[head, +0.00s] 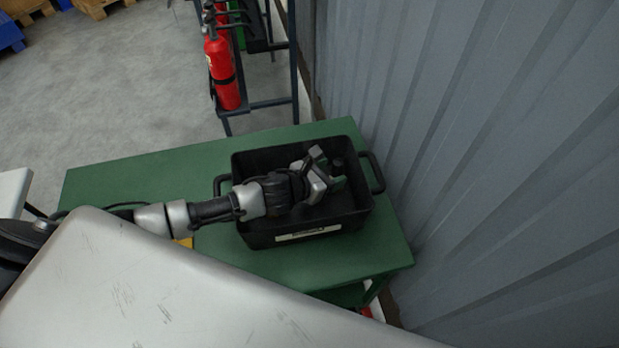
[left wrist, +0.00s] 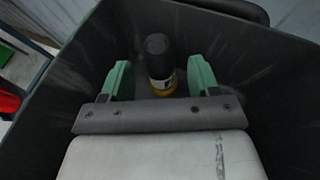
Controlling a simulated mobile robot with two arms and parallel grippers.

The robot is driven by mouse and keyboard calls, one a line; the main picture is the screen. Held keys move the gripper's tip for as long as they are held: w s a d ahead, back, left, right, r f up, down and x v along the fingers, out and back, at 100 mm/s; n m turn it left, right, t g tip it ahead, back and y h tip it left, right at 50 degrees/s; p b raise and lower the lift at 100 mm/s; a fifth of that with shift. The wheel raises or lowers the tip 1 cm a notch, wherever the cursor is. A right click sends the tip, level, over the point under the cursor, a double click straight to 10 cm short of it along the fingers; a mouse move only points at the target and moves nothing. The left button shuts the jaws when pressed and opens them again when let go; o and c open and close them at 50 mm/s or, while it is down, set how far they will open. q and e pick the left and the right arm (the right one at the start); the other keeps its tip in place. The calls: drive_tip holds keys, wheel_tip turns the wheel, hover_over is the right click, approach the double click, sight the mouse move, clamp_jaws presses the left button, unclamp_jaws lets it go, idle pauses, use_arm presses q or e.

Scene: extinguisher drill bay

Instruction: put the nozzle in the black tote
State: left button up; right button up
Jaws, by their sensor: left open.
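The black tote (head: 262,240) stands on a green table, with a pale label on its near wall. My left gripper (head: 330,172) reaches down into the tote. In the left wrist view its two green fingers are spread apart. The nozzle (left wrist: 157,58), with a black top, a pale label and a yellow lower part, stands inside the tote. It shows between and beyond the open fingertips, with a visible gap on each side. In the head view the gripper hides much of the tote's inside. My right gripper is not in view.
The green table (head: 120,180) has free room left of the tote. A small yellow thing (head: 187,242) lies partly hidden under my arm. A corrugated grey wall (head: 470,150) rises close on the right. A red extinguisher (head: 222,72) stands on a rack behind the table.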

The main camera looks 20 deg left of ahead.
use_arm(q)
drive_tip(key=v, duration=0.9)
